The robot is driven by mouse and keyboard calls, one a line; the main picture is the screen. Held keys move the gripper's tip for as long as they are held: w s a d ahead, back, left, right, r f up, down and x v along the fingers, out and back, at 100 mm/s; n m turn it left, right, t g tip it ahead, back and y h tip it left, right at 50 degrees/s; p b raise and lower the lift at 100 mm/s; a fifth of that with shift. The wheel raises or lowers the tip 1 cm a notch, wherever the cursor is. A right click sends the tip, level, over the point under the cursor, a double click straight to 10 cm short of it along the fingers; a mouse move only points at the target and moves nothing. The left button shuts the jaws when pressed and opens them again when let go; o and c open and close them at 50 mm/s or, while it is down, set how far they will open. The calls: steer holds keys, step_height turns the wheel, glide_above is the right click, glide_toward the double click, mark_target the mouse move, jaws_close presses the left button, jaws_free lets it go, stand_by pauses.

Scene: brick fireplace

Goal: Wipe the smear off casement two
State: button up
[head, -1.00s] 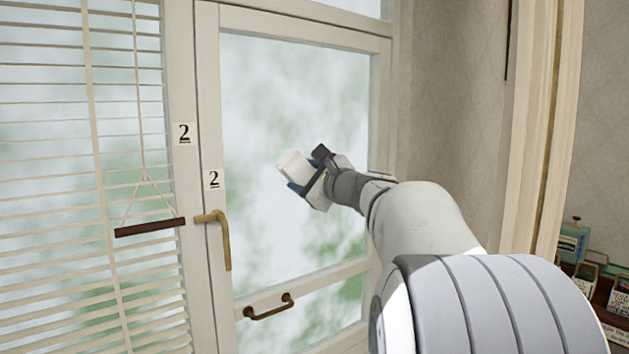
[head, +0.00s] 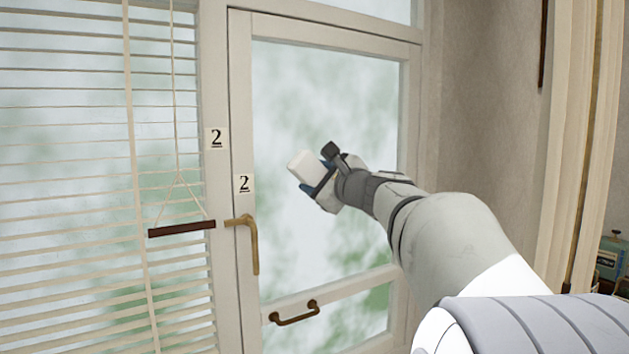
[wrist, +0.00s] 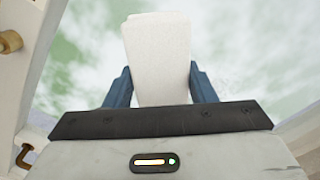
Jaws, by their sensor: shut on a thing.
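Casement two (head: 241,120) is a white-framed window with a "2" label (head: 244,184) and a brass lever handle (head: 250,240) on its left stile. Its pane (head: 330,90) looks pale with blurry green patches. My gripper (head: 313,182) is in front of the pane, right of the handle. It is shut on a white block-like pad (head: 304,167), which also shows between the blue fingers in the wrist view (wrist: 158,55). I cannot tell whether the pad touches the glass. A faint speckled mark (wrist: 228,84) shows right of the pad; I cannot tell surely whether it is the smear.
A slatted blind (head: 70,150) with a dark cord bar (head: 182,229) hangs at the left. A brown pull handle (head: 294,315) is on the lower rail. A pale curtain (head: 575,150) and a teal box (head: 612,258) are at the right.

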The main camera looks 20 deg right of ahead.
steer(key=shift+r, duration=0.5)
steer(key=shift+w+d+f, duration=0.1)
steer(key=shift+w+d, duration=0.05)
steer(key=shift+d, duration=0.6)
steer(key=shift+w+d, duration=0.15)
steer(key=shift+d, duration=0.55)
steer(key=w+d+p, duration=0.1)
steer(key=w+d, duration=0.1)
steer(key=d, duration=0.8)
steer(key=shift+d, duration=0.2)
steer(key=shift+s+d+b, duration=0.2)
steer(key=shift+s+b, duration=0.15)
steer(key=shift+s, duration=0.6)
steer(key=shift+s+d+b, duration=0.2)
steer(key=shift+s+b, duration=0.1)
steer(key=shift+s, duration=0.7)
steer(key=shift+s+d+b, duration=0.2)
steer(key=shift+s+b, duration=0.15)
steer(key=shift+s, duration=0.6)
steer(key=shift+s+d+b, duration=0.15)
steer(key=shift+s+b, duration=0.1)
steer(key=shift+s, duration=0.5)
steer(key=shift+s+d+b, duration=0.1)
steer(key=shift+s+b, duration=0.15)
steer(key=shift+s, duration=0.5)
